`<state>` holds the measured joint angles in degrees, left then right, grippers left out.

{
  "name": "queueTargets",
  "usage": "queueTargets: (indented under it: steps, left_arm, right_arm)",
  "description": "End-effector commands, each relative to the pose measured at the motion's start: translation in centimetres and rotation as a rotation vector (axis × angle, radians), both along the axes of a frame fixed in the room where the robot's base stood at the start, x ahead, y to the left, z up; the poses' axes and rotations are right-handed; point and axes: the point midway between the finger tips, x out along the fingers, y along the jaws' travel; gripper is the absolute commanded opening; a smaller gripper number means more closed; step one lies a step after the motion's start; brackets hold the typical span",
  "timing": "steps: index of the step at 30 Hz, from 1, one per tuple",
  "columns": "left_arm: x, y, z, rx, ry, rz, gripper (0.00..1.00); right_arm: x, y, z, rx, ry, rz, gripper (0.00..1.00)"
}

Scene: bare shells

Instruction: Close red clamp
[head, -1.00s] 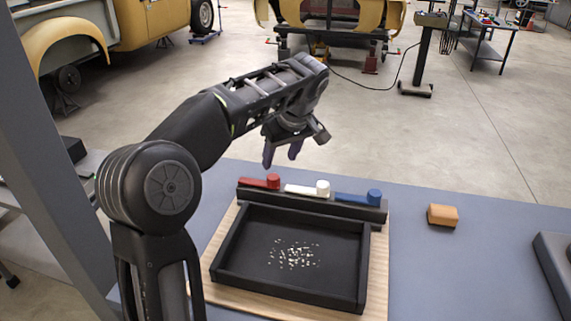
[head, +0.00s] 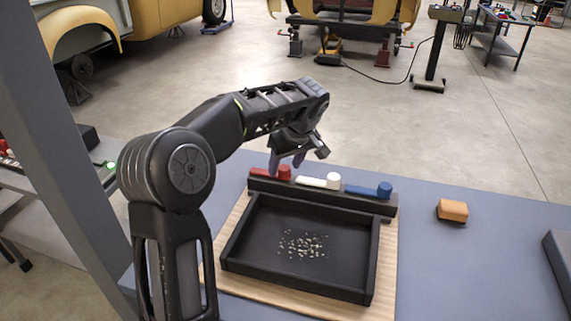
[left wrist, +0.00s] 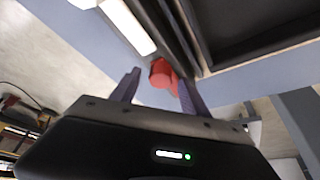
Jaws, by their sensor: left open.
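The red clamp (head: 284,174) is a flat bar with a round knob, at the left end of a black rail (head: 350,200) along the far edge of a black tray. Its bar lies along the rail. My left gripper (head: 286,166) is open just at the red clamp, with its fingers pointing down. In the left wrist view the red clamp (left wrist: 160,72) shows between the two open fingers (left wrist: 158,84). I cannot tell whether a finger touches it. My right gripper is not in view.
A white clamp (head: 333,180) and a blue clamp (head: 384,190) share the rail. The black tray (head: 372,260) holds small pale bits and sits on a wooden board (head: 387,285). An orange block (head: 453,210) lies to the right on the grey-blue table (head: 490,260), with clear table around it.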

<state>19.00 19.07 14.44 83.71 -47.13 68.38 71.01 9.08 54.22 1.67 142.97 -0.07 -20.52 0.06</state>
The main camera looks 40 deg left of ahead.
Motion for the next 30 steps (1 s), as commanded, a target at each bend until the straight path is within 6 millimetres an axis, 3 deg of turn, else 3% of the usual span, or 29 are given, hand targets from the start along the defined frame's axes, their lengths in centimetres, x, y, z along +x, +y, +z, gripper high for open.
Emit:
queueTargets:
  steps: [8, 27, 30]
  left_arm:
    - [0.01, 0.03, -0.11, 0.000, 0.000, 0.000, 0.52]
    - [0.01, 0.03, -0.07, 0.000, 0.000, 0.000, 0.00]
    - [0.01, 0.03, -0.07, 0.000, 0.000, 0.000, 0.00]
  right_arm:
    - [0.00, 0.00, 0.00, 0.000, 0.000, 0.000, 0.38]
    - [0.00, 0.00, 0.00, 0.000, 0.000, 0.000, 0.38]
    - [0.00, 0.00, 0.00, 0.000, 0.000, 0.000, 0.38]
